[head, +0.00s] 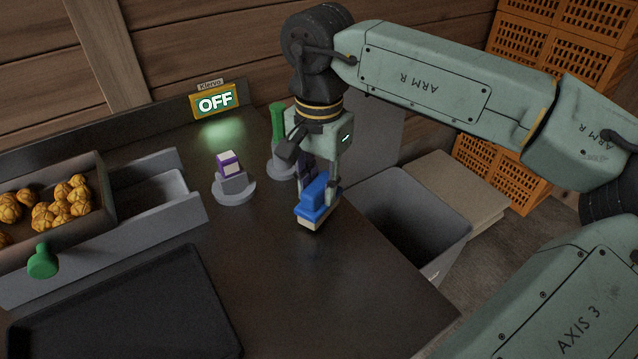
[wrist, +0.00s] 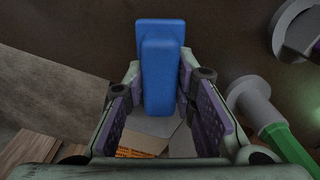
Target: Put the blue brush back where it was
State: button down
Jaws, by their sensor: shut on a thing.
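The blue brush (head: 317,203) has a blue body and handle with a pale underside. My gripper (head: 312,182) points down and is shut on the brush handle. The brush is over the dark table near its right edge; I cannot tell whether its pale underside touches the table. In the wrist view the brush (wrist: 160,70) sits between the two purple-padded fingers of my gripper (wrist: 160,100).
A purple-and-white block sits on a grey round stand (head: 234,190). A green-handled tool (head: 278,125) stands behind my gripper. An OFF sign (head: 216,101) is at the back. A grey bin (head: 440,215) is beyond the right edge. A crate (head: 95,190) and dark tray (head: 125,315) are left.

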aim_at(319, 183)
jog(key=shift+f, duration=0.4)
jog(key=shift+f, duration=0.15)
jog(key=c, duration=1.3)
grip_release()
notch_tip(319, 183, up, 12)
jog(key=shift+r, duration=0.2)
